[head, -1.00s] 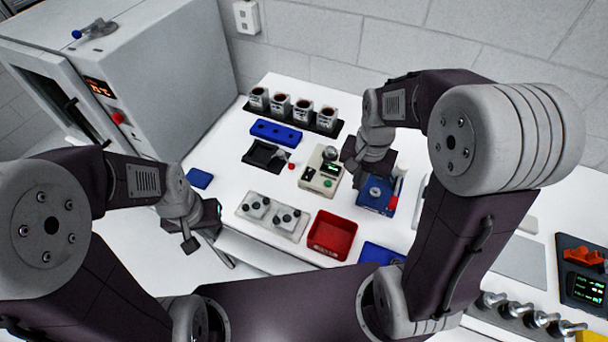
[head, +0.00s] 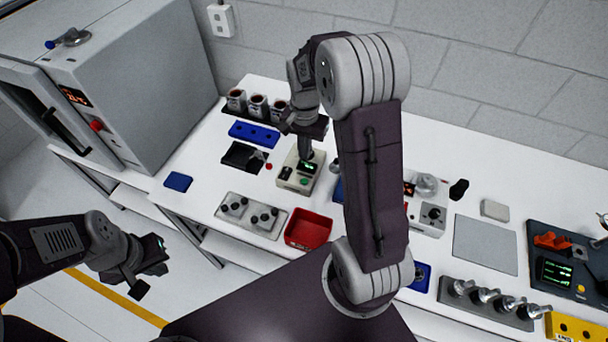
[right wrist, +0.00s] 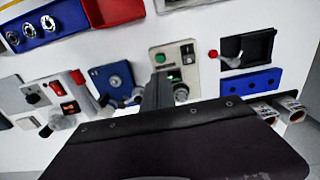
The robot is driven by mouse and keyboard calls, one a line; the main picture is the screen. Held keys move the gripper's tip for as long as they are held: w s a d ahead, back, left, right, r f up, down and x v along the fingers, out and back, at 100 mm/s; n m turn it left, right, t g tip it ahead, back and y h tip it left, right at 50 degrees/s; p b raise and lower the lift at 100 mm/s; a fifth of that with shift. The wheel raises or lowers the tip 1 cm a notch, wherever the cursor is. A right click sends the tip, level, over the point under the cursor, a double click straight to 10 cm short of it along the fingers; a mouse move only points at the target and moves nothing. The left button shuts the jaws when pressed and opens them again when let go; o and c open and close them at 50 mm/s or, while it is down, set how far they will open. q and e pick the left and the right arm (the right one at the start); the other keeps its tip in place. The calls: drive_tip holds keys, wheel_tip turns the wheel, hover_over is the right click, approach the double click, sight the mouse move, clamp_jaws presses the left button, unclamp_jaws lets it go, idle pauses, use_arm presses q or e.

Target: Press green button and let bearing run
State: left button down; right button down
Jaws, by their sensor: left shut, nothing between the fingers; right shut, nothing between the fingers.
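A beige test device (head: 290,180) stands on the white table with a lit green display (head: 308,168) and a green button (head: 304,181) near its front edge. In the right wrist view the device (right wrist: 188,52) also shows its green button (right wrist: 160,58). My right gripper (head: 306,156) is shut and empty, pointing down over the rear part of the device, behind the button; contact cannot be told. A round metal part (right wrist: 181,92), possibly the bearing, shows beside the fingers in the wrist view. My left gripper (head: 150,275) is shut and empty, off the table at the left.
A red bin (head: 308,230), a grey fixture plate (head: 250,216) and a black tray (head: 243,157) lie around the device. A blue rack (head: 254,134) and labelled cups (head: 257,104) stand behind. A grey cabinet (head: 150,80) is at left. My right arm hides part of the table.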

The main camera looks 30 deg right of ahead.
sight(304, 181)
wheel_tip(304, 181, down, 12)
drive_tip(key=shift+f+p, duration=0.2)
drive_tip(key=shift+p, duration=0.6)
